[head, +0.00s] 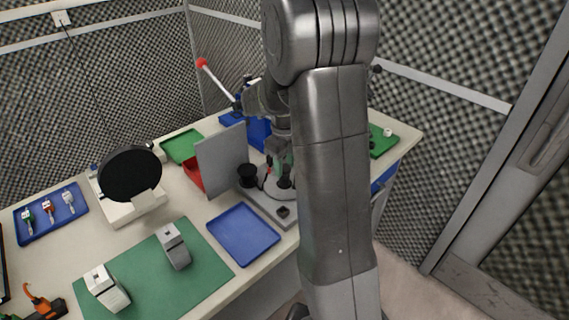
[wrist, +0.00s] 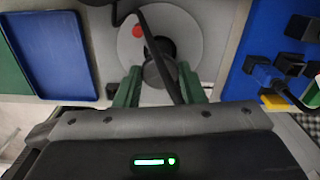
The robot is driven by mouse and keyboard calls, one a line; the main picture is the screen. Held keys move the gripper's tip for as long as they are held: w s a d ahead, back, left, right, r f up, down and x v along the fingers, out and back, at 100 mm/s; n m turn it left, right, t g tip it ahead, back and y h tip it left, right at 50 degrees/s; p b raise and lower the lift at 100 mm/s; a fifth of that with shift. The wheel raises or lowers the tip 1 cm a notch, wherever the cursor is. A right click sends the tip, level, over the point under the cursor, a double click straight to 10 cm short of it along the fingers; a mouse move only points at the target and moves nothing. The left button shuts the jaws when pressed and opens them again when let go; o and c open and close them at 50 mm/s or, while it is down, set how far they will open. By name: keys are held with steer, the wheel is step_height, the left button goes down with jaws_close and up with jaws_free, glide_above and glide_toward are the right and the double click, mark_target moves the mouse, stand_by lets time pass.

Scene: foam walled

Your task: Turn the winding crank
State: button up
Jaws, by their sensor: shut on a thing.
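The winding crank shows in the wrist view as a black arm with a dark round knob (wrist: 159,73) in front of a pale grey disc (wrist: 195,38). My gripper (wrist: 160,82) has its green fingers on either side of the knob and is shut on it. In the head view my gripper (head: 281,160) is over the winder, partly hidden behind my arm. The winder's grey base (head: 262,208) sits on the bench, with a black spool (head: 247,174) at its left. The crank itself is mostly hidden there.
A grey upright panel (head: 222,160) stands just left of the winder. A blue tray (head: 243,234) lies in front of it. A red-knobbed lever (head: 202,63) rises behind. In the wrist view, a blue board (wrist: 262,75) with black blocks is close at right.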

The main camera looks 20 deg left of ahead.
mark_target(284, 167)
steer(key=o, duration=1)
step_height(284, 167, up, 14)
steer(key=shift+f, duration=0.1)
step_height(284, 167, down, 14)
steer(key=shift+r, duration=0.1)
stand_by(0.7)
